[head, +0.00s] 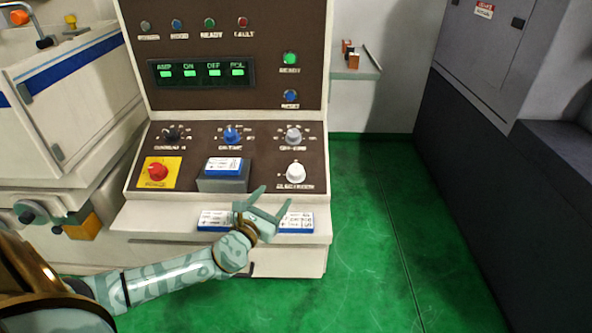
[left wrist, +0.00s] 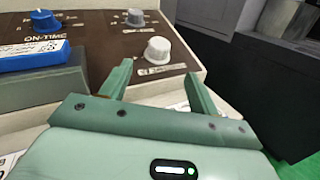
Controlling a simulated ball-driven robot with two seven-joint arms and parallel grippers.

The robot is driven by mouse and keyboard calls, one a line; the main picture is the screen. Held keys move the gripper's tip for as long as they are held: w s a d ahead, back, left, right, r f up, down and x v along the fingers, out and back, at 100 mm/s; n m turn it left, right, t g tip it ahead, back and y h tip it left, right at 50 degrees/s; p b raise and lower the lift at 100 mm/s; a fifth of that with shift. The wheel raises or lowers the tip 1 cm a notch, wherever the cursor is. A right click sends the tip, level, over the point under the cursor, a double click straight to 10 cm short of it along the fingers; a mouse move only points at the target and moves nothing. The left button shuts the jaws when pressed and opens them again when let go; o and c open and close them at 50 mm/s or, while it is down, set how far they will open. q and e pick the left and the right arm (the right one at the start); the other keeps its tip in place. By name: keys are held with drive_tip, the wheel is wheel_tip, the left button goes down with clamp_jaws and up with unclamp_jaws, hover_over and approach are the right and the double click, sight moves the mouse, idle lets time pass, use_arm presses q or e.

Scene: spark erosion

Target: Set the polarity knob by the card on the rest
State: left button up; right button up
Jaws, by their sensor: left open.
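The white knob (head: 296,172) at the lower right of the sloped brown panel appears to be the polarity knob; its label is too blurred to read surely. A blue-edged white card (head: 224,165) lies on the grey rest (head: 222,185) at the panel's middle; its text is unreadable. My left gripper (head: 272,202) is open and empty, in front of the panel and below-left of the white knob. In the left wrist view the white knob (left wrist: 158,50) shows beyond the gap between the open fingers (left wrist: 157,78), apart from them. My right gripper is out of view.
Two more cards, left (head: 213,221) and right (head: 299,222), lie on the front ledge beneath my gripper. A black knob (head: 172,134), blue knob (head: 231,135), grey knob (head: 294,136) and red button (head: 157,172) share the panel. Green floor (head: 370,240) is clear at right.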

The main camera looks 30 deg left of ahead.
sight(294, 172)
use_arm(q)
drive_tip(key=w+b, duration=0.1)
drive_tip(key=w, duration=0.3)
drive_tip(key=w+a, duration=0.1)
drive_tip(key=w, duration=0.4)
drive_tip(key=w+b, duration=0.1)
drive_tip(key=w, duration=0.4)
drive_tip(key=shift+a+f+b, duration=0.1)
drive_tip(key=shift+a+b, duration=0.15)
drive_tip(key=shift+b, duration=0.05)
drive_tip(key=shift+c, duration=0.3)
drive_tip(key=c, duration=0.9)
